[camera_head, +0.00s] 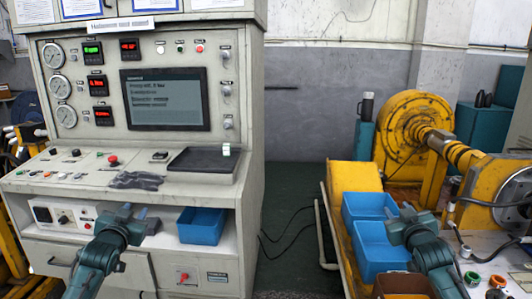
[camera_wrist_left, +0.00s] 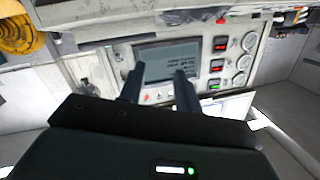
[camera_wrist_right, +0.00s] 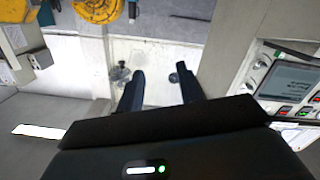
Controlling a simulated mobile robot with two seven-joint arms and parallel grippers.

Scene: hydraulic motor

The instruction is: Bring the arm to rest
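My left gripper (camera_head: 135,211) is in front of the control console (camera_head: 236,90) at the left, near its shelf. In the left wrist view its two fingers (camera_wrist_left: 159,82) stand apart with nothing between them, and the console's screen (camera_wrist_left: 168,62) shows behind them. My right gripper (camera_head: 399,211) is in front of the blue bins at the right. In the right wrist view its fingers (camera_wrist_right: 160,84) also stand apart and empty, with a pale wall and floor behind.
A blue bin (camera_head: 201,226) sits on the console shelf. Two blue bins (camera_head: 378,250) and a brown bin (camera_head: 403,284) stand at the right beside yellow machinery (camera_head: 400,130). A dark tray (camera_head: 203,161) lies on the console desk. The floor (camera_head: 290,215) between console and bench is mostly clear, with cables.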

